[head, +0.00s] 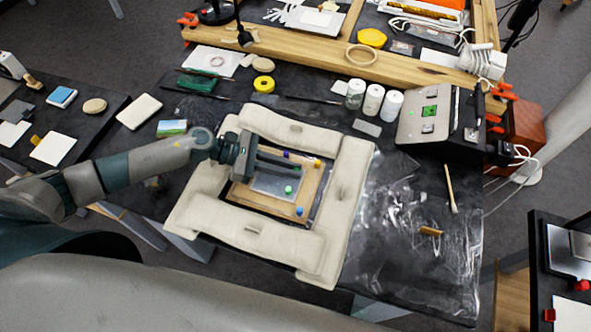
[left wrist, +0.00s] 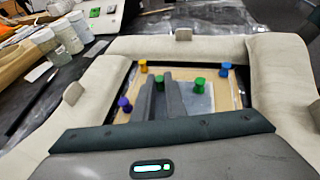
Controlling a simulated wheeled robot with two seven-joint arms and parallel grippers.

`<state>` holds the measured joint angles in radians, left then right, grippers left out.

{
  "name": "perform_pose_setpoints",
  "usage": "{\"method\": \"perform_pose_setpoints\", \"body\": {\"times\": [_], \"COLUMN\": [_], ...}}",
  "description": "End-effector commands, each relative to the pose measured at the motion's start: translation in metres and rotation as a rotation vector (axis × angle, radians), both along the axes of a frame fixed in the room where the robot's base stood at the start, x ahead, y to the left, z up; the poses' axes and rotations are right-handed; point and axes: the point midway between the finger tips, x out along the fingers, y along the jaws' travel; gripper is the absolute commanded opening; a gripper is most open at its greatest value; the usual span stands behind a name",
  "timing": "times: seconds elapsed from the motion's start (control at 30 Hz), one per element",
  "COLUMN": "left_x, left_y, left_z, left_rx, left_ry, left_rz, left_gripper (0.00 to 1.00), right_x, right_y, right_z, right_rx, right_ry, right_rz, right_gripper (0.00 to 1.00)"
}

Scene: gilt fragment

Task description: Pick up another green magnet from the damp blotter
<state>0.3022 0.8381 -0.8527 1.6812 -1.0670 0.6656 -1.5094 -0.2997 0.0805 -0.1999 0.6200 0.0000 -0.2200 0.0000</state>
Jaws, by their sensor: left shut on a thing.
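A tan board (head: 310,188) lies inside a frame of pale padded bars, with a grey sheet (head: 268,187) on it that looks like the damp blotter. A green magnet (head: 288,189) stands on the grey sheet; it also shows in the left wrist view (left wrist: 199,85), just right of my fingers. My left gripper (head: 295,168) reaches over the board from the left. In the left wrist view its fingers (left wrist: 160,88) are shut on another green magnet (left wrist: 160,79), partly hidden between them. I cannot tell whether that magnet touches the surface. My right gripper is not in view.
A purple magnet (left wrist: 124,103), a yellow one (left wrist: 143,66) and a blue one (left wrist: 226,70) stand around the fingers. Padded bars (head: 340,190) surround the board. White jars (head: 373,100) and a tilted metal panel (head: 428,115) stand behind. The black table at right is mostly clear.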

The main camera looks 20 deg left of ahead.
Motion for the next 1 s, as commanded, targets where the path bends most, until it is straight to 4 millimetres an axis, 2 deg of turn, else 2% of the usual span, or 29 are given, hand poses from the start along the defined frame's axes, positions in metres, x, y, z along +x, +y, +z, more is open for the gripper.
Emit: {"method": "perform_pose_setpoints", "body": {"times": [0.37,0.63,1.0], "left_x": [0.001,0.0,-0.034], "left_y": [0.001,0.001,-0.057], "left_z": [0.007,0.038,0.081], "left_rx": [0.001,0.001,-0.001], "left_ry": [-0.002,-0.006,-0.006], "left_rz": [0.0,-0.003,-0.005], "left_gripper": [0.0,0.0,0.0], "right_x": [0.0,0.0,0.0], "right_y": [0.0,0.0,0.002], "right_z": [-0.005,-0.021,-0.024], "right_rx": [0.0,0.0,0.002], "right_ry": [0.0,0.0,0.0], "right_rz": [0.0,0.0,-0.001], "right_gripper": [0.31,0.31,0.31]}}
